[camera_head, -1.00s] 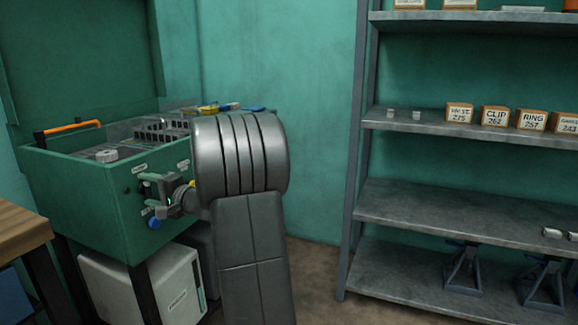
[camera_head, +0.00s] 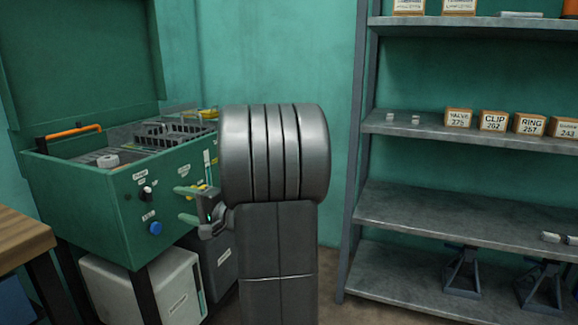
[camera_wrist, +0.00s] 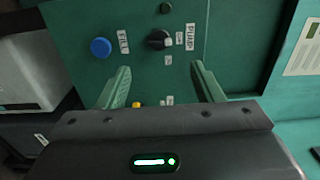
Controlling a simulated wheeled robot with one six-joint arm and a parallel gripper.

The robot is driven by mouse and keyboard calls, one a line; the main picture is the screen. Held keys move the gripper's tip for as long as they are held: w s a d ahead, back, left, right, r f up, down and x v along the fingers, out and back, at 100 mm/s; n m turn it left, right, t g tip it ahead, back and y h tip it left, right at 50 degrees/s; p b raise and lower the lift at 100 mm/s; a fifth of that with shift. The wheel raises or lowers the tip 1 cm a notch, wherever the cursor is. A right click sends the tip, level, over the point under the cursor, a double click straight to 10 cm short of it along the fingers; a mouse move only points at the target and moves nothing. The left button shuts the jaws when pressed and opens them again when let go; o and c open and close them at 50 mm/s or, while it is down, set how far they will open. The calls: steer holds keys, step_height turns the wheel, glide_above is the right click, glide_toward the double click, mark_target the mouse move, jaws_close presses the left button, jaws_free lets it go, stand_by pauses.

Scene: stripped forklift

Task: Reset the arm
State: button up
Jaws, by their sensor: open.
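My gripper (camera_head: 178,204) has two green fingers, spread apart with nothing between them. In the head view it is just right of the front panel of a green parts washer (camera_head: 75,195), level with the controls. In the wrist view my gripper (camera_wrist: 160,72) faces that panel, with clear space between the fingertips and it. A black knob (camera_wrist: 157,39) labelled PUMP is ahead between the fingers, and a blue button (camera_wrist: 101,47) labelled FILL is at its left. The knob (camera_head: 146,193) and the blue button (camera_head: 155,228) also show in the head view. My arm hides part of the washer's right side.
The washer's lid is up, with an orange handle (camera_head: 70,136) at its left edge and a wire basket (camera_head: 170,135) inside. A grey shelf unit (camera_head: 450,205) with labelled boxes stands right. A wooden bench (camera_head: 22,230) is left. A white container (camera_head: 140,285) is below the washer.

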mark_target(150, 194)
steer(key=b+x, duration=0.1)
steer(key=x, duration=1.1)
steer(key=shift+b, duration=0.35)
steer(key=shift+w+r+p, duration=0.1)
steer(key=shift+r+p, duration=0.15)
steer(key=shift+p, duration=0.5)
steer(key=shift+r+m+p, duration=0.1)
steer(key=shift+m+p, duration=0.35)
steer(key=shift+m, duration=0.05)
steer(key=m+p, duration=0.5)
steer(key=p, duration=0.6)
steer(key=shift+d, duration=0.1)
steer(key=m+p, duration=0.5)
steer(key=p, duration=0.6)
steer(key=shift+r, duration=0.1)
steer(key=m+p, duration=0.2)
steer(key=p, duration=0.3)
steer(key=shift+m, duration=0.4)
steer(key=shift+m+p, duration=0.3)
steer(key=shift+p, duration=0.15)
steer(key=shift+d+f, duration=0.3)
steer(key=shift+d, duration=0.35)
